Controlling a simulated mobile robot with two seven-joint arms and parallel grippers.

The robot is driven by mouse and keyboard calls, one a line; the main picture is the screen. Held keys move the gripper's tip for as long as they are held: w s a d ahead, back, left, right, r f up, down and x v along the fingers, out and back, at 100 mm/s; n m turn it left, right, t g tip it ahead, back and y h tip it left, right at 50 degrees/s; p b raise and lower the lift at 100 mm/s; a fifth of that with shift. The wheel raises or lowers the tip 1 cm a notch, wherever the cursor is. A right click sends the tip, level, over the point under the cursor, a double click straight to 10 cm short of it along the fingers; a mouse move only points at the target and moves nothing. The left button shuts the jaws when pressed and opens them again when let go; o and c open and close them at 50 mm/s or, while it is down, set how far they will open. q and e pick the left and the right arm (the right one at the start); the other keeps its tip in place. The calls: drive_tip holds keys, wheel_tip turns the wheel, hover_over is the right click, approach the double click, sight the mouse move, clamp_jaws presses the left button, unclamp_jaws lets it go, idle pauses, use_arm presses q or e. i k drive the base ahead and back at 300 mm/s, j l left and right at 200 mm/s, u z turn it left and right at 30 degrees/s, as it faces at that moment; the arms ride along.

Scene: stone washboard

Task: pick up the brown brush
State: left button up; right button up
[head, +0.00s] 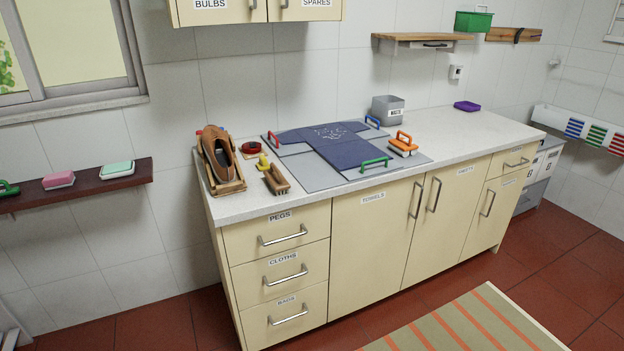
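A small brown brush (277,181) lies on the pale worktop (230,206), near its front edge at the left. It sits between a brown shoe (218,152) on a wooden stand and a grey board (320,176). A small yellow object (263,162) is just behind the brush. Neither of my grippers shows in the head view.
A blue cloth (345,150) lies over the board, with red, blue and green handles around it. An orange-handled block (403,146) is at its right. A grey bin (388,108) stands behind. The worktop's right part is mostly clear. A dark shelf (90,188) is at left.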

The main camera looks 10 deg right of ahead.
sight(278, 182)
drive_tip(key=i+j+z, duration=0.45)
drive_tip(key=j+z, duration=0.2)
drive_tip(key=i+j, duration=0.15)
drive_tip(key=j, duration=0.2)
drive_tip(key=i+j+z, duration=0.1)
drive_tip(key=j, duration=0.25)
drive_tip(key=i+j, duration=0.15)
drive_tip(key=j, duration=0.2)
drive_tip(key=i+j+z, duration=0.1)
drive_tip(key=j, duration=0.3)
drive_tip(key=i+j, duration=0.1)
drive_tip(key=j, duration=0.25)
drive_tip(key=z, duration=0.05)
